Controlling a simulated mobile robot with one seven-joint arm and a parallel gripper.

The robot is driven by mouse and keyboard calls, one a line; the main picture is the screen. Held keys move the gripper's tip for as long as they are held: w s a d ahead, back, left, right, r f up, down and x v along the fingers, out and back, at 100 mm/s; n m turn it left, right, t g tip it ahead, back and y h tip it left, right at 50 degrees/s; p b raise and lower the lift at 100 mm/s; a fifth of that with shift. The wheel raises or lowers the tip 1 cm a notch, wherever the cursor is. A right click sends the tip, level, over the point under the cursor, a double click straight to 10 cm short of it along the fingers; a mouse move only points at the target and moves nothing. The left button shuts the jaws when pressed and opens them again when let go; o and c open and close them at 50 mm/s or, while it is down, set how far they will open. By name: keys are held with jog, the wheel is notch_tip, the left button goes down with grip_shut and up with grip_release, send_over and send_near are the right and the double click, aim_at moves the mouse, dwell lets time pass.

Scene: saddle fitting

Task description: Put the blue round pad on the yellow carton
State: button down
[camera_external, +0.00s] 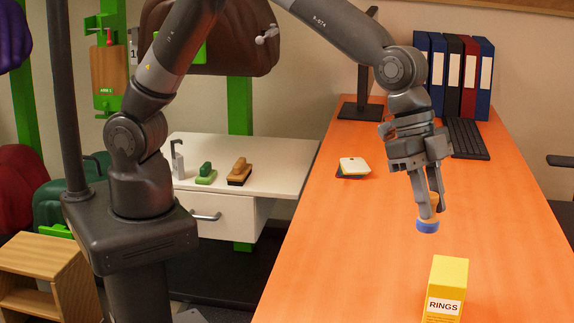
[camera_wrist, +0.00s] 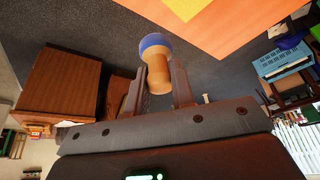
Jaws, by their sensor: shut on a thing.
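The blue round pad (camera_external: 427,226) has a tan handle and hangs below my gripper (camera_external: 431,203), blue face down. My gripper is shut on the handle. In the wrist view the pad (camera_wrist: 155,42) sticks out beyond the two fingers of my gripper (camera_wrist: 160,82). The yellow carton (camera_external: 449,270) stands upright on the orange table, with a white label reading RINGS. The pad is above the table, a little left of the carton in the external view and apart from it. A yellow corner of the carton (camera_wrist: 183,8) shows at the top of the wrist view.
The orange table (camera_external: 340,240) is clear around the carton. Farther back are a small white-topped stack (camera_external: 354,166), a black keyboard (camera_external: 466,138), a monitor stand (camera_external: 360,110) and several binders (camera_external: 468,75). A white side desk (camera_external: 275,160) holds brushes.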

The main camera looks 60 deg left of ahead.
jog(key=s, duration=0.3)
send_over(450, 270)
jog(key=shift+m, duration=0.4)
notch_tip(450, 270, down, 7)
jog(key=shift+r, duration=0.15)
jog(key=shift+f, duration=2)
jog(key=shift+f, duration=0.1)
jog(key=c, duration=1.2)
grip_release()
jog(key=shift+c, duration=0.2)
jog(key=v, duration=1.2)
jog(key=shift+w+r, duration=0.25)
